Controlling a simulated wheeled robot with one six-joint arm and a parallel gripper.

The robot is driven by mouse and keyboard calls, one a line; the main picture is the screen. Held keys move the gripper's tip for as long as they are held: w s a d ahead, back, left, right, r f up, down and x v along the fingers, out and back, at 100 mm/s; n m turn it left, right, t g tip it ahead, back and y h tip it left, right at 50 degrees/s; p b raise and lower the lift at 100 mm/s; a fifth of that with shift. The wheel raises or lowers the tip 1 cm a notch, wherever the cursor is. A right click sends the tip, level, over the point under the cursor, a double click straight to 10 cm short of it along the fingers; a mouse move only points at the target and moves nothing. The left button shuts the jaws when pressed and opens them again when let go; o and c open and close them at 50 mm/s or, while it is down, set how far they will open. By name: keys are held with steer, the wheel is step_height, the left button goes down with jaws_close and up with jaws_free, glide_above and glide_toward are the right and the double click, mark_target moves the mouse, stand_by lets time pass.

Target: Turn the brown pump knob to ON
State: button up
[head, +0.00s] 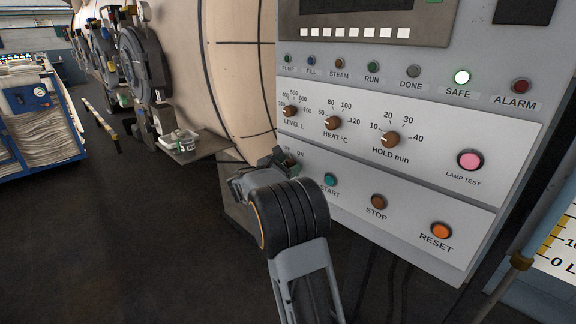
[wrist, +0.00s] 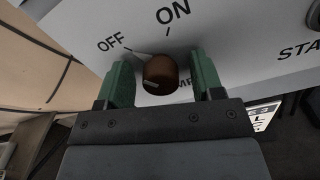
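The brown pump knob (wrist: 160,75) is on the pale panel in the wrist view, below the OFF and ON labels. A pale pointer at its upper left points toward OFF. A small light mark shows on its near face. My gripper (wrist: 163,82) is open, with one green finger on each side of the knob and a visible gap on both sides. In the head view my gripper (head: 287,161) is at the lower left of the control panel (head: 400,165) and hides the knob.
To the right are the START button (head: 330,180), STOP button (head: 378,202) and RESET button (head: 441,231). Above are the LEVEL knob (head: 290,111), HEAT knob (head: 333,123) and HOLD knob (head: 390,139). The SAFE lamp (head: 461,77) is lit. A small shelf (head: 195,146) juts out left.

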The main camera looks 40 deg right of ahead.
steer(key=c, duration=0.9)
steer(key=shift+f+b, duration=0.1)
steer(key=shift+b, duration=0.2)
steer(key=m+b, duration=0.2)
steer(key=b, duration=0.1)
steer(key=shift+f+m, duration=0.2)
steer(key=shift+m, duration=0.2)
steer(key=m+b, duration=0.3)
steer(key=b, duration=0.1)
steer(key=shift+s+m+b, duration=0.1)
steer(key=shift+m+b, duration=0.2)
steer(key=shift+b, duration=0.1)
steer(key=m+b, duration=0.4)
steer(key=b, duration=0.1)
steer(key=shift+r+m+b, duration=0.1)
steer(key=shift+m+b, duration=1.25)
steer(key=shift+m, duration=0.25)
